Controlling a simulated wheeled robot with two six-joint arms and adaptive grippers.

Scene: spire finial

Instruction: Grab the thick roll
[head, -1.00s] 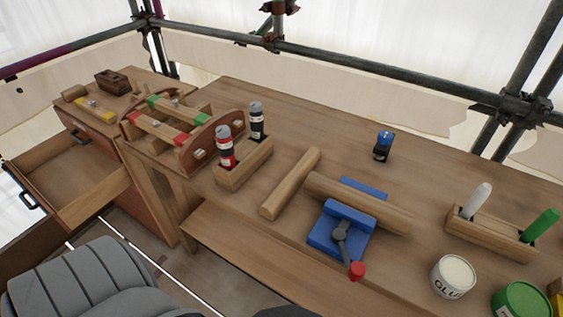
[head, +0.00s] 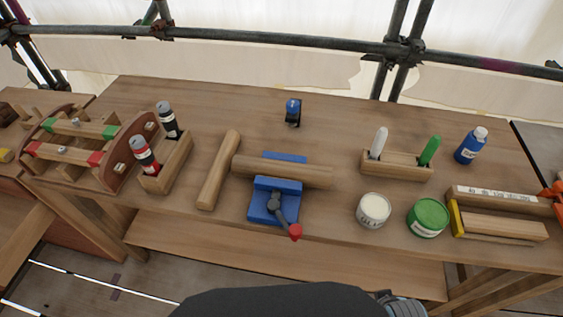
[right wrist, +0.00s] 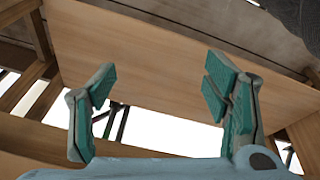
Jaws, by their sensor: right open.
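A long wooden roll (head: 310,177) lies across the blue vise (head: 262,200) in the middle of the bench, between its blue jaws; it looks the thicker of two. A second wooden roll (head: 219,169), seemingly slimmer, lies on the bench just left of it. In the right wrist view, my right gripper (right wrist: 160,90) is open, with nothing between its green-padded fingers. It faces a wooden board, away from both rolls. My left gripper is not in view.
A wooden holder (head: 167,177) with red and black bottles stands left, beside a wooden tool tote (head: 112,180). Right are a white glue tub (head: 373,210), a green tub (head: 428,218), a marker block (head: 397,170) and a blue bottle (head: 471,146). A blue-black item (head: 293,112) stands behind the vise.

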